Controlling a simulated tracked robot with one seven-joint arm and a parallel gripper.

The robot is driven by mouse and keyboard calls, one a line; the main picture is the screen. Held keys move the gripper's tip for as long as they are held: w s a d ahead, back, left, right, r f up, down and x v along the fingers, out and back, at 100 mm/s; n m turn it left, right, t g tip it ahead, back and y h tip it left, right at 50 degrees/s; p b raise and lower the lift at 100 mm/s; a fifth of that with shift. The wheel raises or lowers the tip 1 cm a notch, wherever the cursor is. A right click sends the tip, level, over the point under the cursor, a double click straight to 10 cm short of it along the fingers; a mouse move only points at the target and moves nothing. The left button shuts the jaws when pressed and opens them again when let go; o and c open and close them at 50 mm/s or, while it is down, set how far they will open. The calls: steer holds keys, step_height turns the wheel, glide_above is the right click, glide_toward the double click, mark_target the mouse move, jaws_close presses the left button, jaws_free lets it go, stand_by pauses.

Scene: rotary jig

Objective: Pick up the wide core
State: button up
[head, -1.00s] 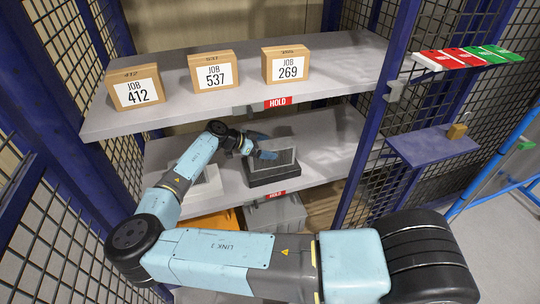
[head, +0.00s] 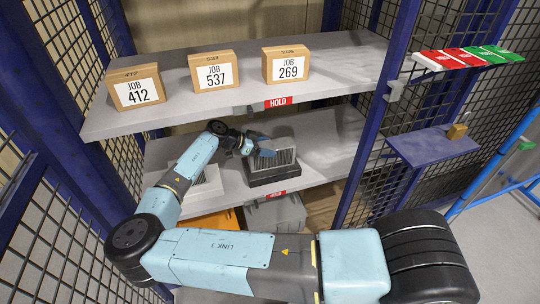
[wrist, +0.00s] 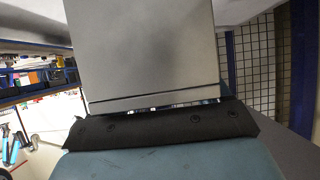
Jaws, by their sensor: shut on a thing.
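A grey finned block, which I take to be the wide core (head: 275,159), is at a black base (head: 273,176) on the middle shelf. My gripper (head: 262,147) is at its upper left edge and is shut on it. In the wrist view the core's flat grey face (wrist: 145,50) fills the middle, right against the black finger pad of my gripper (wrist: 160,122). The far finger is hidden. I cannot tell whether the core is clear of the base.
A pale base with a grey finned part (head: 204,183) stands to the left, partly behind my arm. The upper shelf (head: 190,107), with several job boxes, hangs above. Blue posts and mesh (head: 362,140) close the right side. A grey bin (head: 280,212) sits below.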

steer(key=c, duration=0.3)
jaws_close()
steer(key=shift+r, duration=0.2)
